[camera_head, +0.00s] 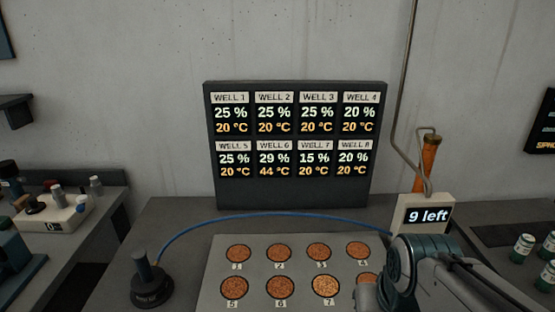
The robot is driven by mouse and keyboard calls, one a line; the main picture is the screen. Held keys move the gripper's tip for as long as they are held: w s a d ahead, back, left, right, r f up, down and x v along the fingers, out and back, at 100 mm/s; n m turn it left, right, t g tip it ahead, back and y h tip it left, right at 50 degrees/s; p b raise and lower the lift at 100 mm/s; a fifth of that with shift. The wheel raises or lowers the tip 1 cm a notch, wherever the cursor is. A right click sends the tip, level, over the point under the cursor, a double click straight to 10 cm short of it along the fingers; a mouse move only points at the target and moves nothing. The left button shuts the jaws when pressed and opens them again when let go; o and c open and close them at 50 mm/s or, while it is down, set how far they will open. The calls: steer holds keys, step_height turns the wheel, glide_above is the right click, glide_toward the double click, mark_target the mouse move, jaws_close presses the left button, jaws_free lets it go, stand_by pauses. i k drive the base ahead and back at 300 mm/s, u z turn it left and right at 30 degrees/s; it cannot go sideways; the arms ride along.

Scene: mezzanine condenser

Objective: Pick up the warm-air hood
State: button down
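A dark, round-based piece with an upright grey-blue handle, which looks like the warm-air hood (151,288), stands on the dark bench at the lower left in the head view. Its label is too small to read. A blue hose (265,214) arches from beside its handle across the back of the bench to the right. My arm reaches in at the lower right, over the right end of the well plate, well apart from the hood. My gripper's fingers do not show.
A pale plate (257,284) holds numbered wells of brown grains; my arm partly covers the right end. Behind stands a dark display (296,195), with well 6 at 29 % and 44 °C. A "9 left" sign (427,216) stands right, below an orange cylinder (427,160).

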mark_target(149, 283)
steer(key=u, duration=3.4)
steer(key=i, duration=1.7)
steer(key=z, duration=0.05)
